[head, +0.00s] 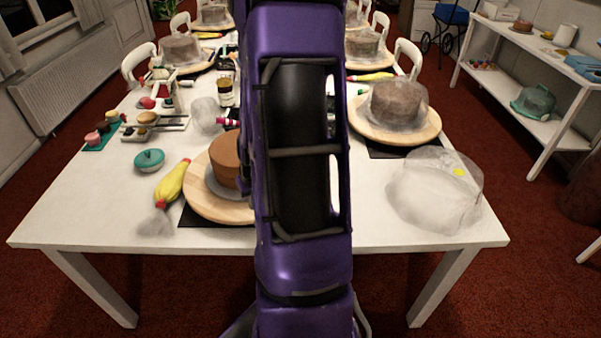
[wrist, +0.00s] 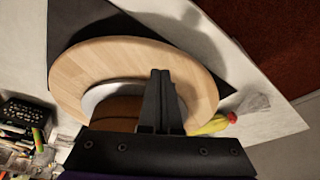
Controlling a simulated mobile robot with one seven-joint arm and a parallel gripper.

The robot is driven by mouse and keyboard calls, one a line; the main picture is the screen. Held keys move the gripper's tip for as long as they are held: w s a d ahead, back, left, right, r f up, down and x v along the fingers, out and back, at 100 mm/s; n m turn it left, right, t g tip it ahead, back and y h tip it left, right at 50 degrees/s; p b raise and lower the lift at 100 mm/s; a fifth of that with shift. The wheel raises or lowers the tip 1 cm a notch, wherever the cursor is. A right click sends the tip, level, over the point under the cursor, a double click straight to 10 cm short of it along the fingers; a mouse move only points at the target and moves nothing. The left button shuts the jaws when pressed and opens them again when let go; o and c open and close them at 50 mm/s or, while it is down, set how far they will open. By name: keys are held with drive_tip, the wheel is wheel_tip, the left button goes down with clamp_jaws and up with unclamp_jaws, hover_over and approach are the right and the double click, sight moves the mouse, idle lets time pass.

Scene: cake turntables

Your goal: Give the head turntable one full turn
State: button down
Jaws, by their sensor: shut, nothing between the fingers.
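A round wooden turntable (head: 197,197) stands at the near end of the white table, on a dark mat. It bears a brown cake (head: 223,160) on a grey disc, and my arm hides its right part. The wrist view shows a wooden turntable (wrist: 85,68) close up, with a brown cake (wrist: 113,108) partly hidden by my gripper. My gripper (wrist: 160,73) is shut and empty, its fingertips over the wooden plate beside the cake. I cannot tell whether they touch the wood. In the head view my gripper is hidden behind my arm.
A yellow piping bag (head: 172,184) lies just left of the turntable. A teal lidded dish (head: 149,160) stands behind it. Another turntable (head: 418,128) with a wrapped cake stands at the right, behind a clear crumpled cover (head: 435,190). More turntables stand farther back. The near left table corner is clear.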

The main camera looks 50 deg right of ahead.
drive_tip(key=shift+w+a, duration=0.45)
drive_tip(key=shift+f+b, duration=1.25)
drive_tip(key=shift+f, duration=0.15)
drive_tip(key=shift+s+d, duration=0.5)
drive_tip(key=shift+d, duration=0.25)
drive_tip(key=shift+s+d+p, duration=0.1)
drive_tip(key=shift+d+p, duration=0.05)
drive_tip(key=shift+p, duration=0.15)
drive_tip(key=shift+s+d, duration=0.35)
drive_tip(key=shift+d, duration=0.3)
drive_tip(key=shift+r, duration=0.1)
